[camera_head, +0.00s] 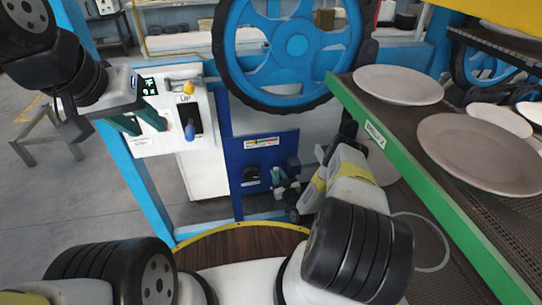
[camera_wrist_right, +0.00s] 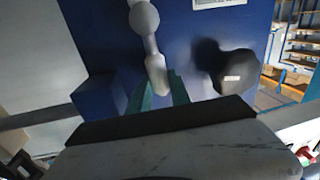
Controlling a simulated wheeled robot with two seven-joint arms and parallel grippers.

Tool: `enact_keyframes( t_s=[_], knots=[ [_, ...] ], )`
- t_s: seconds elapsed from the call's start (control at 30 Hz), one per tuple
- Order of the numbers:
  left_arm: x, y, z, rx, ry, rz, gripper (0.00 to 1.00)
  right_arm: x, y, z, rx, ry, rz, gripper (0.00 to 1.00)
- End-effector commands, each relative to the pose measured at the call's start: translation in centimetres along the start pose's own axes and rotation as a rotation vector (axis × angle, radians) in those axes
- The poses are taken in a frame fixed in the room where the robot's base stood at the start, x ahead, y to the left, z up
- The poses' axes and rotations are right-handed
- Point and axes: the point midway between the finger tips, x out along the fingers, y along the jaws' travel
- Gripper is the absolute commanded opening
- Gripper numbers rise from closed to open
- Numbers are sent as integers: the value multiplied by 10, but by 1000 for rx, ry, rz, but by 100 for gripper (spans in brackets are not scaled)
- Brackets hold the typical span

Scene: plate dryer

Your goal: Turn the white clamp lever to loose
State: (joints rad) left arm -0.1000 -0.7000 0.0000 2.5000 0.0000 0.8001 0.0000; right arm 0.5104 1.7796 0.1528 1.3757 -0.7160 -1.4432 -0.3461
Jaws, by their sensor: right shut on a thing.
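The white clamp lever (camera_wrist_right: 147,30), a pale rod with a ball on it, stands out in front of the blue panel in the right wrist view. My right gripper (camera_wrist_right: 159,92) is shut on its lower end, with a green finger on each side. In the head view my right gripper (camera_head: 284,186) is at the blue panel, and its own parts hide most of the lever. My left gripper (camera_head: 149,126) is open and empty, its green fingers apart in front of the white control box.
A black knob (camera_head: 251,174) sits on the blue panel (camera_head: 262,155) beside the lever; it also shows in the right wrist view (camera_wrist_right: 232,72). The white control box (camera_head: 175,105) has a blue-tipped handle. A large blue wheel (camera_head: 296,46) is above. A green-edged rack (camera_head: 430,185) with plates stands right.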

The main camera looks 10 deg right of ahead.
Motion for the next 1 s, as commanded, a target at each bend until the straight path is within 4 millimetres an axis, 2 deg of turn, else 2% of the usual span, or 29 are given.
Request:
enact_keyframes(
  t_s=[0.6, 1.0],
  knots=[
    [0, 0, 0, 0, 0, 0, 36, 5, -35, 7, -419, -66, -4, 0],
    [0, 0, 0, 0, 0, 0, 36, 6, -43, 12, -535, -86, -3, 0]
  ],
)
